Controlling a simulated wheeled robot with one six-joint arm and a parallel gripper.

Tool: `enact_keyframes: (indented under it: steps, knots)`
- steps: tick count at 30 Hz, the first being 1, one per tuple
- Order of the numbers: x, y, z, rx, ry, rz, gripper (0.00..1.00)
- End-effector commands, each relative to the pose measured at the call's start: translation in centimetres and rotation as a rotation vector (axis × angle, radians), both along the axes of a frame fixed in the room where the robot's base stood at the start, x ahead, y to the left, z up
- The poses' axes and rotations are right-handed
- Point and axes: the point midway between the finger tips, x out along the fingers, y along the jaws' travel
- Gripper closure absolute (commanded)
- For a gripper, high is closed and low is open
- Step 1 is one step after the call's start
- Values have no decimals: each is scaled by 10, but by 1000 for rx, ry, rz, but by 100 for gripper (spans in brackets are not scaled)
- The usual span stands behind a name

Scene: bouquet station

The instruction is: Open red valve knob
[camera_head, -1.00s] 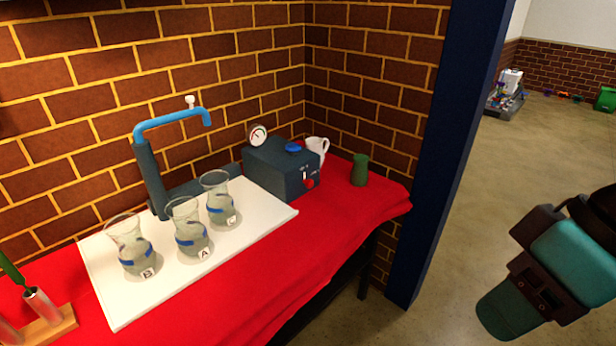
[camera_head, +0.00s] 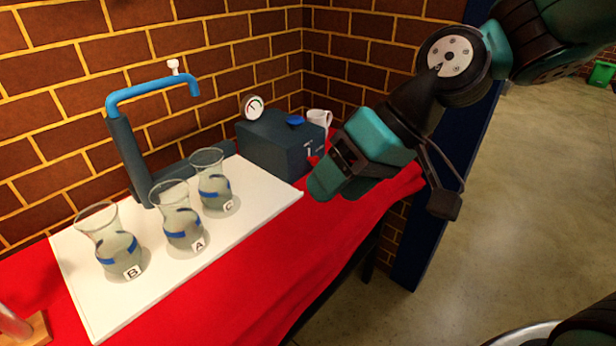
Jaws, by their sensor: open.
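The red valve knob is hidden in this view, behind my gripper. The dark blue-grey box (camera_head: 272,146) that bears it stands at the back of the red-covered table, with a blue cap on top and a round gauge (camera_head: 252,107) at its left. A small white mark shows on the box's front near its right edge. My gripper (camera_head: 324,182) is over the table in front of the box's right front corner, pointing down-left. It is open, with no object seen in it. Whether it touches the box or the knob cannot be told.
A white board (camera_head: 75,292) holds glass vases B (camera_head: 117,250), A (camera_head: 180,228) and C (camera_head: 212,188), left of my gripper. A blue faucet (camera_head: 150,88) stands behind them. A blue post (camera_head: 405,250) stands at the right.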

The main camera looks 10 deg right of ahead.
Motion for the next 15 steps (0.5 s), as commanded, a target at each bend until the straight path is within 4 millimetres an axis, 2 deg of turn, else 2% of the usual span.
enact_keyframes:
  steps: [1, 5, 6, 9, 12, 15]
  knots:
    - [33, -2, -52, 91, 17, -79, 40]
    - [116, -18, -113, 375, 21, -306, 40]
    - [139, -30, -131, 462, 21, -383, 40]
    - [190, -69, -174, 670, 19, -576, 40]
    - [224, -113, -210, 843, 13, -745, 40]
    - [244, -150, -236, 970, 7, -873, 40]
